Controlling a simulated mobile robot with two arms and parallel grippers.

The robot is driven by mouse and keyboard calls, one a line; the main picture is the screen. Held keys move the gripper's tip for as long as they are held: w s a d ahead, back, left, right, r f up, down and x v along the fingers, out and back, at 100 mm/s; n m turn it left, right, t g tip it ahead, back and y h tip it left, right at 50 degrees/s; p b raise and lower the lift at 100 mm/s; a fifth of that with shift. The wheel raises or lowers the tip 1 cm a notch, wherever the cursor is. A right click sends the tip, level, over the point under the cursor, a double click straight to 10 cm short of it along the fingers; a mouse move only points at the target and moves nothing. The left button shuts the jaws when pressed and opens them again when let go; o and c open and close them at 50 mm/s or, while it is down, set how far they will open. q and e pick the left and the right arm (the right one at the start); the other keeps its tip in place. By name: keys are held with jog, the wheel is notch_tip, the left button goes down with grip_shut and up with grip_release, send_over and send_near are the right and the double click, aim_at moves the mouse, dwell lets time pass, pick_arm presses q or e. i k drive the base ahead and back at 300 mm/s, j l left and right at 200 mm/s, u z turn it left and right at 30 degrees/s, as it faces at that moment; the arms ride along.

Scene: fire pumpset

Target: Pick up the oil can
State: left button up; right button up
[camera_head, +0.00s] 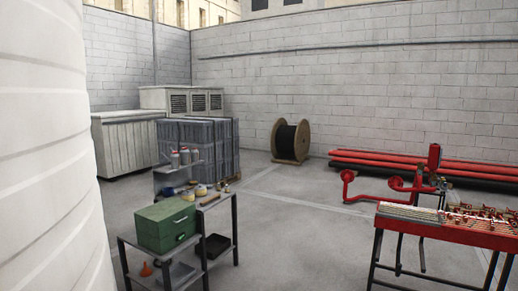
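I cannot tell for sure which thing is the oil can. Small pale cans with reddish parts (185,157) stand on the raised shelf of a grey metal work stand (216,201) at the left. Below them, on the stand's top, sit small yellowish tins (201,190) and a small blue item (168,191). A green toolbox (166,226) stands on the stand's nearer top. An orange, funnel-like object (146,268) is low down under the toolbox. Neither of my grippers shows in the head view.
A large white ribbed cylinder (45,150) fills the left edge. A red bench (440,233) with small parts stands at the right. Red pipes (440,165) and a cable drum (291,142) lie along the back wall. The floor (300,235) between stand and bench is clear.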

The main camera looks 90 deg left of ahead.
aim_at(175, 159)
jog(key=u, duration=2.6)
